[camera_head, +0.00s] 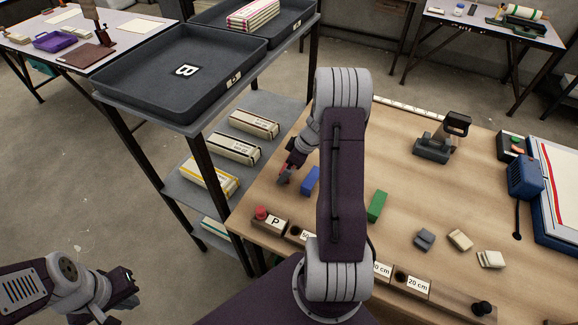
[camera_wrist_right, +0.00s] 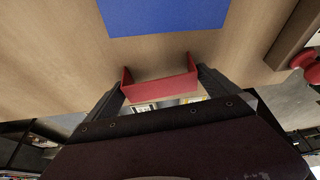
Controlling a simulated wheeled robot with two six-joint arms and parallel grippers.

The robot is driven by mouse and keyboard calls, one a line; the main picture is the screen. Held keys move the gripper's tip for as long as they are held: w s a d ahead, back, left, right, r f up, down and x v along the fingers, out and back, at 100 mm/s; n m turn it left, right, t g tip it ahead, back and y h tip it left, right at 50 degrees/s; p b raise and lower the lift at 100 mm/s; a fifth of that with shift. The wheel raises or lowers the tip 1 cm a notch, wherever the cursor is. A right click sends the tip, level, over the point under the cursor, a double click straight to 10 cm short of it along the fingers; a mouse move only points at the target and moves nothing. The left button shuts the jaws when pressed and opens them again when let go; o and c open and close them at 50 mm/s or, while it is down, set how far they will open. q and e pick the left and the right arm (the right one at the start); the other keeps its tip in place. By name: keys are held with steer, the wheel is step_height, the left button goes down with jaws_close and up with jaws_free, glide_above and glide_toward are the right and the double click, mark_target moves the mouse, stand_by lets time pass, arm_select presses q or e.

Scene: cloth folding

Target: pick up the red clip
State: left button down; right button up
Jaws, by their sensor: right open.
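A red clip (camera_wrist_right: 160,88), seen as a bracket with two upright ends, is between the fingers of my right gripper (camera_wrist_right: 158,82) in the right wrist view. The right fingers are open, one on each side of it; I cannot tell whether they touch it. In the head view, my right gripper (camera_head: 285,178) is low over the left part of the wooden table, and a bit of red shows there, mostly hidden by the gripper. My left gripper (camera_head: 133,284) is at the lower left, off the table, open and empty.
A blue block (camera_head: 311,181) lies close beside the right gripper. A green block (camera_head: 377,205) and several small blocks (camera_head: 424,239) lie farther right on the table (camera_head: 400,165). A red knob (camera_head: 261,212) tops the front edge strip. A shelf rack with a tray (camera_head: 130,90) stands left.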

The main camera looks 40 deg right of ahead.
steer(key=shift+s+r, duration=0.1)
steer(key=c, duration=0.6)
steer(key=shift+r, duration=0.1)
steer(key=shift+r, duration=0.3)
steer(key=r, duration=0.2)
steer(key=w+r, duration=0.1)
steer(key=r, duration=0.1)
steer(key=w+r, duration=0.2)
steer(key=w, duration=0.1)
steer(key=w+d+r+p, duration=0.1)
steer(key=w+r, duration=0.1)
steer(key=w, duration=0.2)
steer(key=w+r, duration=0.2)
steer(key=w, duration=0.1)
steer(key=shift+w+d+r, duration=0.1)
steer(key=shift+w+d, duration=0.15)
steer(key=shift+w, duration=0.05)
